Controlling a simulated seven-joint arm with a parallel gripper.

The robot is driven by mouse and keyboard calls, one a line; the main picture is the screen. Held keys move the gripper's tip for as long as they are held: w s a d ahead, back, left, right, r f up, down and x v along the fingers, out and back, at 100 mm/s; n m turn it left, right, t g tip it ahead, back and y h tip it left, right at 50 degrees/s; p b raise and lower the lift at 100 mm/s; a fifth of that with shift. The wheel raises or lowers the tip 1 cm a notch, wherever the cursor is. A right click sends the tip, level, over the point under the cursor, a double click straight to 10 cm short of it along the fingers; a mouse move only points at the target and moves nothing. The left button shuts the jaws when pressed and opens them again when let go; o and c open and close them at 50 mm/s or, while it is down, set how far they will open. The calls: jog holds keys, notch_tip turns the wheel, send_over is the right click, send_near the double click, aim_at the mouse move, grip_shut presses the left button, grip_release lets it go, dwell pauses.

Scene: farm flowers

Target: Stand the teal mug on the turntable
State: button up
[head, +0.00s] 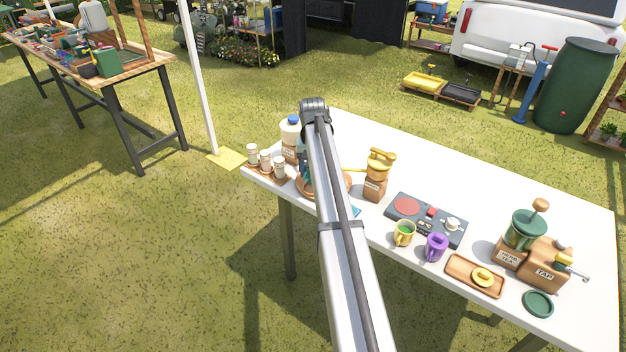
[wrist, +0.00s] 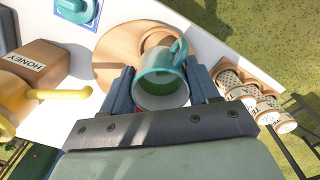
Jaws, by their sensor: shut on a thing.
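The teal mug (wrist: 165,62) is between the two fingers of my gripper (wrist: 162,75) in the wrist view. My gripper is shut on it. Its pale open mouth faces the camera and its handle points to the upper right. The round wooden turntable (wrist: 112,58) lies behind the mug, which overlaps its edge in the picture. I cannot tell whether the mug touches it. In the head view my arm covers most of the turntable (head: 304,189), and the mug and fingers are mostly hidden.
The yellow-topped honey dispenser (head: 376,180) stands right of the turntable. Several small labelled pots (wrist: 250,92) and a blue-capped bottle (head: 290,140) stand to its left. A hotplate (head: 425,217), yellow mug (head: 404,232) and purple mug (head: 436,246) are further right. The white table (head: 390,140) is clear at the back.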

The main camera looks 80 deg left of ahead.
jog(key=shift+f, duration=2.05)
jog(key=o, duration=1.2)
jog(key=shift+f, duration=0.1)
notch_tip(320, 180, up, 12)
